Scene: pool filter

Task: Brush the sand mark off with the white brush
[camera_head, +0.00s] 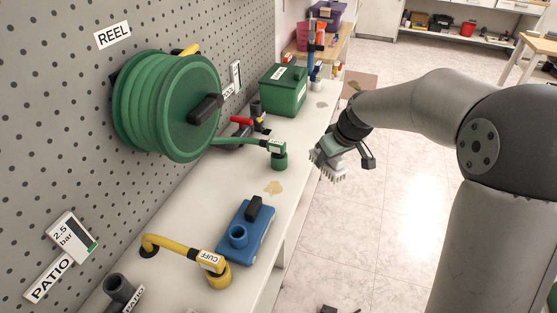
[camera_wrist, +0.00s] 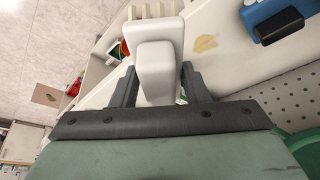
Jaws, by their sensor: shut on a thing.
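The white brush (camera_wrist: 160,65) is held between the two fingers of my gripper (camera_wrist: 162,88). In the head view my gripper (camera_head: 327,152) is at the bench's front edge, over or just beyond it, with the brush's pale bristles (camera_head: 333,175) pointing down. A tan sand mark (camera_head: 273,187) lies on the white bench top, left of and apart from the brush. The mark also shows in the wrist view (camera_wrist: 205,43), right of the brush. A second, fainter tan patch (camera_head: 322,104) shows farther back on the bench.
A blue block with a black handle (camera_head: 248,228) stands near the sand mark. A yellow cuff pipe (camera_head: 190,252), a green hose end (camera_head: 279,156) and a green box (camera_head: 283,90) stand on the bench (camera_head: 225,185). A green reel (camera_head: 165,105) hangs on the pegboard.

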